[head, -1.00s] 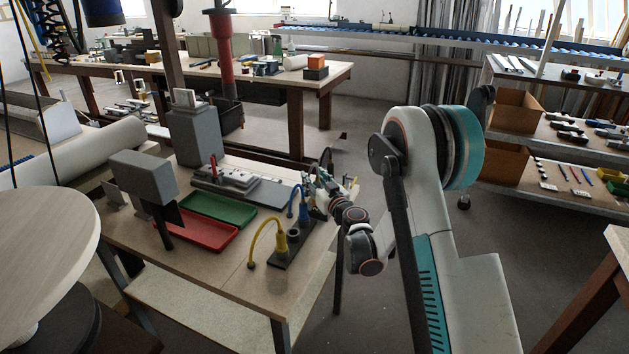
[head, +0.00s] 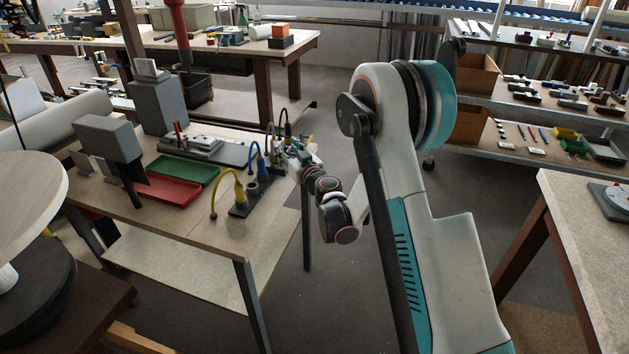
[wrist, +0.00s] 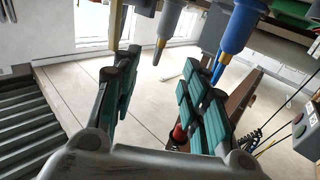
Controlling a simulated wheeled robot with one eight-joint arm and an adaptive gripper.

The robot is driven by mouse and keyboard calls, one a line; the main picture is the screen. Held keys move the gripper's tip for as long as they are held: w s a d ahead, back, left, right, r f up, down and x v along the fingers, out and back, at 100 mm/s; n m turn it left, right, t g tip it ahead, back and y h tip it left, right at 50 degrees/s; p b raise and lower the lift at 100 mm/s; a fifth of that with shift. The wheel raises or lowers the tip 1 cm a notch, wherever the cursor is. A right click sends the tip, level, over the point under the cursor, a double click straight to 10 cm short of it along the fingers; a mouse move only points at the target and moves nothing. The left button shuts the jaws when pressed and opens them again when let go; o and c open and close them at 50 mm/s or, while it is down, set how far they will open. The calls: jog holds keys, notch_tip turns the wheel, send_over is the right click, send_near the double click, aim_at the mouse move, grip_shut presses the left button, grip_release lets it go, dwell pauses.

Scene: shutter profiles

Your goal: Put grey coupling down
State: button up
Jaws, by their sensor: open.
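My gripper (wrist: 160,75) is open, its teal-padded fingers apart, in the wrist view. A grey-blue coupling with a tan tip (wrist: 169,25) shows beyond the fingertips, roughly in line with the gap; I cannot tell whether it is the grey coupling. A blue coupling (wrist: 240,28) is to its right. In the head view my gripper (head: 294,158) is at the bench's right edge, small and partly hidden. A black arched cable (head: 285,115) rises there; its coupling is unclear. The yellow coupling (head: 240,193) and blue coupling (head: 260,168) stand on a dark holder (head: 238,211).
A red tray (head: 165,191) and a green tray (head: 190,171) lie on the workbench (head: 195,226), left of the holder. A grey machine (head: 157,105) stands behind them. Open floor lies right of the bench, before the shelves (head: 555,158).

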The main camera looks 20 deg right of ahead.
jog(key=s+d+r+m+g+h, duration=0.1)
jog(key=s+d+r+m+h, duration=0.3)
jog(key=s+r, duration=0.4)
jog(key=s+d+r+m+g+h, duration=0.1)
jog(key=s+d+r+h, duration=0.4)
jog(key=r, duration=0.6)
jog(key=s+a+f+n+g+y, duration=0.1)
jog(key=s+a+f+g, duration=0.1)
jog(key=s, duration=0.9)
jog(key=s+a+f+g+y, duration=0.2)
jog(key=s+f+g, duration=0.1)
jog(key=s, duration=0.9)
jog(key=s+a+f+n+g+y, duration=0.1)
jog(key=s+f, duration=0.4)
jog(key=s, duration=0.7)
jog(key=a+g+y, duration=0.1)
jog(key=a+g, duration=0.1)
jog(key=shift+n+g, duration=0.3)
jog(key=shift+a, duration=0.1)
jog(key=shift+c, duration=0.2)
